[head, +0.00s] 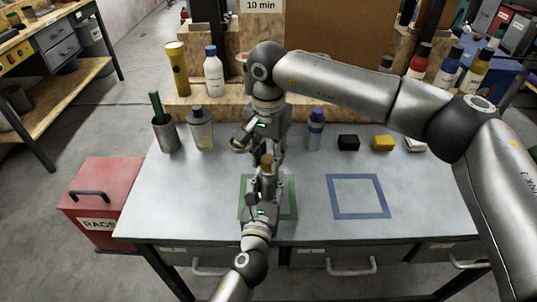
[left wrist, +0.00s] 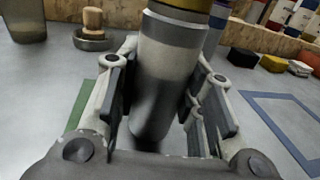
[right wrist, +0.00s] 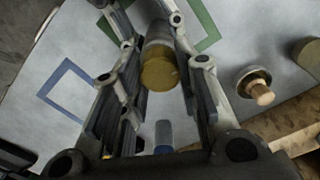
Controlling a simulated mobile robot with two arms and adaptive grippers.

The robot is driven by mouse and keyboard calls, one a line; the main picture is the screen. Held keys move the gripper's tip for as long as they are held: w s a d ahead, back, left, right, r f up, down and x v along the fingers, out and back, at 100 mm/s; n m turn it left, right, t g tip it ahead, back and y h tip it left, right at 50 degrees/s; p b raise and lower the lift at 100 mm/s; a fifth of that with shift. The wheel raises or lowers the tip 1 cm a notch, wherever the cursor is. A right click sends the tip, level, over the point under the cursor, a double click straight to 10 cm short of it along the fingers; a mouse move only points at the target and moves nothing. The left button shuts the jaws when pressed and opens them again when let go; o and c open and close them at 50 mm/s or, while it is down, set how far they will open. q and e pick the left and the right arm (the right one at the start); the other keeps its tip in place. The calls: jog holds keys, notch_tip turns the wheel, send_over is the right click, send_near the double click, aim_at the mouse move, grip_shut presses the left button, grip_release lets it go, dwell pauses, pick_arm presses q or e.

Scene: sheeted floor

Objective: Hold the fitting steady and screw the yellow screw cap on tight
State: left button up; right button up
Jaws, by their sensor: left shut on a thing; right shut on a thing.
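The fitting is a grey metal cylinder, seen in the left wrist view (left wrist: 168,80), standing about upright over the green square outline (head: 292,197). The yellow screw cap (head: 267,160) is at its top; its end shows in the right wrist view (right wrist: 158,74). My left gripper (head: 266,178) is shut on the fitting from the front. My right gripper (head: 269,152) comes from behind and is shut on the yellow cap, with a finger on each side. The cap's lower edge and thread are hidden, so I cannot tell how tightly it sits.
A blue square outline (head: 358,214) lies on clear table to the right. A purple-capped bottle (head: 315,130), a black block (head: 348,142) and a yellow block (head: 383,143) stand behind. A wooden-knobbed dish (left wrist: 92,38), a grey-capped jar (head: 200,130) and a cup (head: 166,135) are at left.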

jog(key=c, duration=0.3)
jog(key=m, duration=0.5)
jog(key=shift+m, duration=0.4)
grip_shut()
jog(key=m, duration=0.6)
jog(key=o, duration=1.2)
grip_release()
jog(key=shift+m, duration=0.3)
jog(key=shift+c, duration=0.2)
notch_tip(320, 180, up, 12)
